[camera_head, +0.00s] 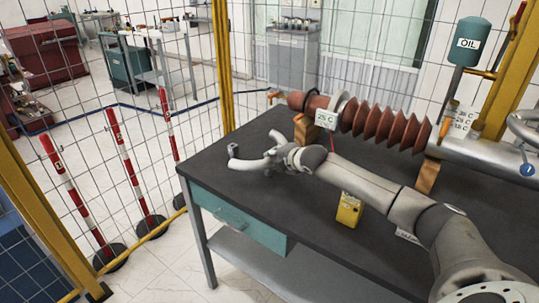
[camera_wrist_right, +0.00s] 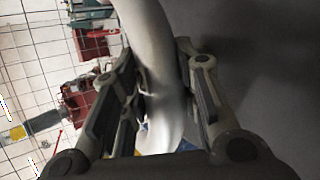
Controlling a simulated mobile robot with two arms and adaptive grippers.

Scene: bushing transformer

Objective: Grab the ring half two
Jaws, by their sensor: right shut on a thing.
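The ring half (camera_head: 250,164) is a pale grey curved tube at the left end of the dark table top in the head view. My right gripper (camera_head: 284,157) is shut on it, reaching over the table from the right. In the right wrist view the ring half (camera_wrist_right: 150,30) passes as a thick pale curve between the two fingers of the right gripper (camera_wrist_right: 163,85). The fingers hide part of it. I cannot tell if it touches the table. My left gripper is not in view.
A bushing with brown ribs (camera_head: 385,122) lies along the table (camera_head: 235,190) behind my arm, on wooden blocks (camera_head: 427,177). A yellow device (camera_head: 349,210) stands near the front edge. A green OIL tank (camera_head: 469,42) and a curved metal tube (camera_head: 522,118) are at right. Mesh fencing stands behind.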

